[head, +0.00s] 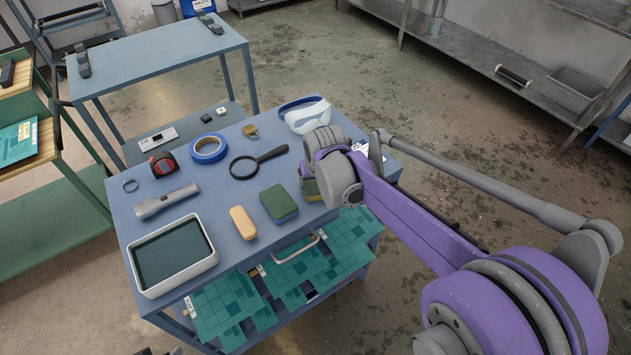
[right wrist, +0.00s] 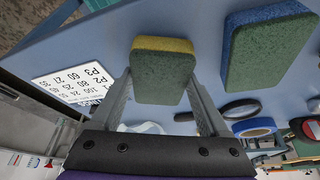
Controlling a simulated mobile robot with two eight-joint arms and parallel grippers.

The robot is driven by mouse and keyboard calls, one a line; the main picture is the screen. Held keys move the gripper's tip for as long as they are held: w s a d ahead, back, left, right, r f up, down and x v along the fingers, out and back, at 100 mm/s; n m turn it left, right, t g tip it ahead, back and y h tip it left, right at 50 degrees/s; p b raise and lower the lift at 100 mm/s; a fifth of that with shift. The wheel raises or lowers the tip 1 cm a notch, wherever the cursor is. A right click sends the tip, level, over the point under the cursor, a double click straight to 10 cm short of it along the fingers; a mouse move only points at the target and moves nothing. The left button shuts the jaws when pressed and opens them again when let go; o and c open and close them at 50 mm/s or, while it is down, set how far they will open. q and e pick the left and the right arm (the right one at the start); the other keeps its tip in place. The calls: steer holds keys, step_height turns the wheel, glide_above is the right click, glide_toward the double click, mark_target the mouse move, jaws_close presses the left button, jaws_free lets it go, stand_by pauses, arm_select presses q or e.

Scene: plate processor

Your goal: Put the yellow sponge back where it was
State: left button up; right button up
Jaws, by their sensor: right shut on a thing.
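The yellow sponge (right wrist: 162,68), a small block with a yellow layer and a green layer, is between the fingers of my right gripper (right wrist: 160,90). My right gripper is shut on it. In the head view the yellow sponge (head: 312,190) shows only in part behind my right wrist, at the right end of the blue table (head: 190,185). I cannot tell whether it touches the table top. A green sponge with a blue layer (head: 279,203) lies just left of it; this sponge also shows in the right wrist view (right wrist: 268,52).
Goggles (head: 305,114), a magnifying glass (head: 245,167), blue tape (head: 208,149), a flashlight (head: 167,201), a tan block (head: 243,223) and a white-rimmed tray (head: 211,256) stand on the table. A printed card (right wrist: 78,84) lies near the right edge.

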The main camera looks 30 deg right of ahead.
steer(key=shift+f, duration=0.2)
steer(key=o, duration=1.5)
steer(key=shift+c, duration=0.2)
steer(key=shift+r, duration=0.25)
steer(key=p+v, duration=0.1)
steer(key=v, duration=1)
steer(key=s+a+f+n, duration=0.1)
steer(key=s+a+f, duration=0.2)
steer(key=s, duration=0.3)
steer(key=s+a+f+n+y, duration=0.1)
steer(key=s+a+f, duration=0.2)
steer(key=s+f, duration=0.1)
steer(key=s+a+f+n, duration=0.1)
steer(key=s+a+f, duration=0.1)
steer(key=s+f, duration=0.2)
steer(key=s, duration=0.3)
steer(key=shift+s+a+n+t, duration=0.3)
steer(key=shift+a+t, duration=0.1)
steer(key=shift+p, duration=0.3)
